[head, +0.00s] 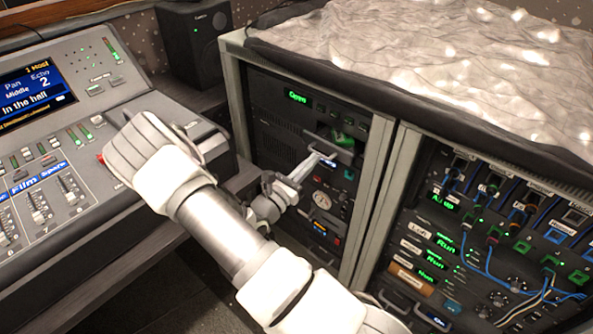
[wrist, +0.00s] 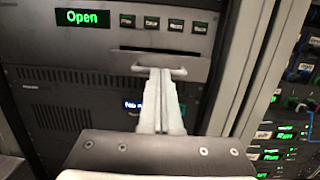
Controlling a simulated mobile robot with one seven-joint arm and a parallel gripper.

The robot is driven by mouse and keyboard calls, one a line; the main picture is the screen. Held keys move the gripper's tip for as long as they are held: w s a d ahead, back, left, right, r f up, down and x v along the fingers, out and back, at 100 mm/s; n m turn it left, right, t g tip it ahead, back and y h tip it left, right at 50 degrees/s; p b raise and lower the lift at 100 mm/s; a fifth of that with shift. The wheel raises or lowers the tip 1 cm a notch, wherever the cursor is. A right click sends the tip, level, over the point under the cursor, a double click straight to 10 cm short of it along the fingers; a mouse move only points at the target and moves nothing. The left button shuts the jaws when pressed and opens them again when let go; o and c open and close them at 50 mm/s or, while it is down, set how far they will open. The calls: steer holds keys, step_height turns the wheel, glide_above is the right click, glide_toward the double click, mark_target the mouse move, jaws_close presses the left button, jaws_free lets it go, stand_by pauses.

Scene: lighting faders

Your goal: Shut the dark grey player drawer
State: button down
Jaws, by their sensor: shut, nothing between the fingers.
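The dark grey player drawer (head: 346,149) stands out from the rack front in the head view, with something green showing inside it. In the wrist view its front (wrist: 195,66) is a dark panel below a dark slot, with a pale handle bar across its middle. My gripper (head: 316,157) is shut and empty, its fingers pointing at the drawer front. In the wrist view the fingertips (wrist: 161,75) overlap the handle; I cannot tell whether they touch it. The player's display (wrist: 82,18) reads "Open".
The rack's pale frame post (head: 377,205) stands right of the drawer. A second rack with blue cables (head: 490,268) is further right. A mixing desk (head: 60,200) lies left, partly behind my arm. A black speaker (head: 195,40) stands at the back.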

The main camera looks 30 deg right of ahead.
mark_target(326, 149)
steer(key=x, duration=0.3)
steer(key=f+x, duration=0.1)
steer(key=x, duration=0.1)
steer(key=shift+d+r, duration=0.15)
steer(key=shift+d, duration=0.25)
steer(key=shift+w+d+p, duration=0.1)
steer(key=shift+w+p, duration=0.05)
steer(key=shift+p, duration=0.15)
steer(key=shift+d+r, duration=0.1)
steer(key=shift+r, duration=0.05)
steer(key=shift+a+f, duration=0.2)
steer(key=shift+a, duration=0.15)
steer(key=p+v, duration=0.1)
steer(key=v, duration=1.3)
steer(key=shift+p, duration=0.3)
